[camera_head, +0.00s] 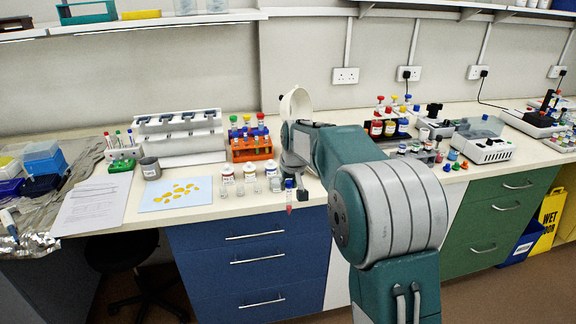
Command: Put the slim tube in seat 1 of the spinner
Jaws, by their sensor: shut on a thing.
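My gripper (290,182) is at the front edge of the bench, left of my forearm, and its fingers are small and partly hidden. It is shut on a slim tube (289,197) with a blue cap and red lower part, hanging upright in front of the bench edge. A cream, rounded, lid-like part (295,104) stands up behind my wrist. It may belong to the spinner, but my arm hides what is below it. No seat numbers can be read.
An orange rack (251,147) with capped tubes stands left of my wrist, several small jars in front. A blue sheet with yellow shapes (176,194) lies further left. Right of my arm are a red-capped tube rack (389,128) and a white vented device (485,151).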

